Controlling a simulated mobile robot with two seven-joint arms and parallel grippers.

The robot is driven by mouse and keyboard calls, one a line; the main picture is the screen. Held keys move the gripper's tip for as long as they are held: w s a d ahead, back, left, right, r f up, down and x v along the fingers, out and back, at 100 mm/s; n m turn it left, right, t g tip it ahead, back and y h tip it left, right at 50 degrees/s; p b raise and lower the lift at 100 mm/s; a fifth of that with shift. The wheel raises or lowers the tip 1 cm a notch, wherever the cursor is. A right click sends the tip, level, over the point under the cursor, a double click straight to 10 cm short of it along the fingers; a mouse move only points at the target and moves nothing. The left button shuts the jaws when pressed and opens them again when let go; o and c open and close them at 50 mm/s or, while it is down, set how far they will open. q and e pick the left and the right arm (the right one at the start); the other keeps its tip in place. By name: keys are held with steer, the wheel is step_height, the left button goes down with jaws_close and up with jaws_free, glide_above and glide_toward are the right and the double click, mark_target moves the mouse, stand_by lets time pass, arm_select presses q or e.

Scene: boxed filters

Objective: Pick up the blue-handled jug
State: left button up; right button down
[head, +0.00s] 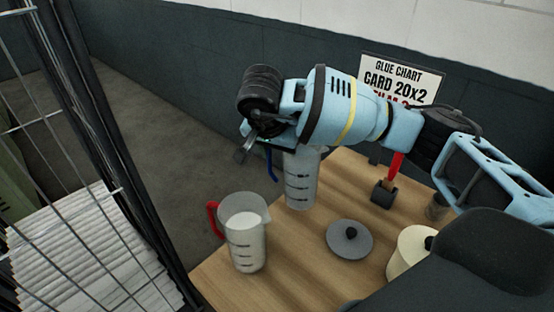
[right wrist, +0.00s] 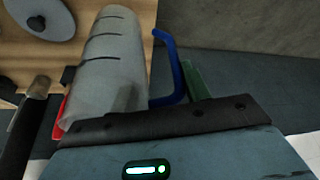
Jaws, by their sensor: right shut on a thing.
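The blue-handled jug (head: 300,182) is clear grey with dark measuring marks. It stands upright at the far left part of the table in the head view; whether its base touches the wood is hard to tell. My right gripper (head: 262,142) is at its top and shut on it; the arm hides the rim and the exact contact. The right wrist view shows the jug (right wrist: 110,65) close up, with its blue handle (right wrist: 181,72) beside a green piece. My left gripper is not in view.
A red-handled jug (head: 245,240) with white contents stands nearer the table's left edge. A grey lid (head: 349,241), a cream pot (head: 408,255) and a red-handled brush (head: 397,165) in a dark holder (head: 384,194) are to the right. A wire cage (head: 75,150) stands left.

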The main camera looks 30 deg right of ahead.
steer(key=shift+r, duration=2.95)
